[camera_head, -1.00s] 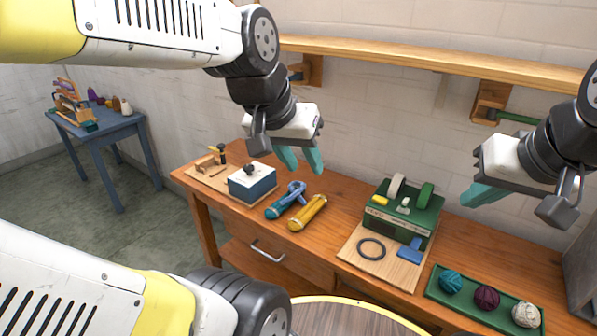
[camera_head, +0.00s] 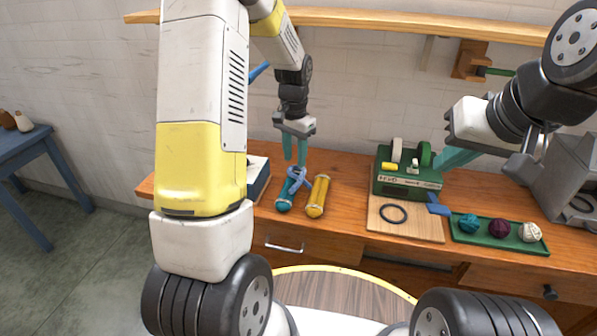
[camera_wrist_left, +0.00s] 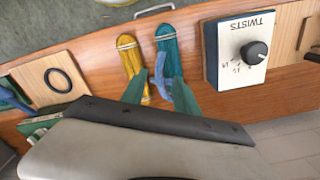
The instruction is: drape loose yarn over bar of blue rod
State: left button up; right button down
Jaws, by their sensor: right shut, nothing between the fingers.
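The loose light-blue yarn (camera_head: 297,178) is a loop lying at the upper end of the teal skein (camera_head: 285,198) on the wooden bench. A yellow skein (camera_head: 317,196) lies beside it. My left gripper (camera_head: 295,150) points down just above the loose yarn, open. In the left wrist view the light-blue yarn (camera_wrist_left: 163,84) shows between its green fingers (camera_wrist_left: 160,92); I cannot tell if they touch it. The blue rod (camera_head: 259,70) juts out under the wall shelf, partly hidden by my left arm. My right gripper (camera_head: 455,158) is shut and empty near the green machine.
A white-topped dial box (camera_wrist_left: 244,50) stands close beside the teal skein. A green machine (camera_head: 408,172), black ring (camera_head: 393,213) and green tray (camera_head: 500,240) of yarn balls occupy the bench's right. The wall shelf (camera_head: 400,34) and a green rod (camera_head: 497,71) are above.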

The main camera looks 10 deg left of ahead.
pick_arm(q)
jog(key=shift+f, duration=5.1)
grip_shut()
notch_tip(320, 180, up, 12)
jog(key=shift+r, duration=0.1)
notch_tip(320, 180, up, 13)
send_over(295, 191)
jog(key=w, duration=0.3)
jog(key=shift+s+d+r, duration=0.15)
jog(key=shift+s+r, duration=0.05)
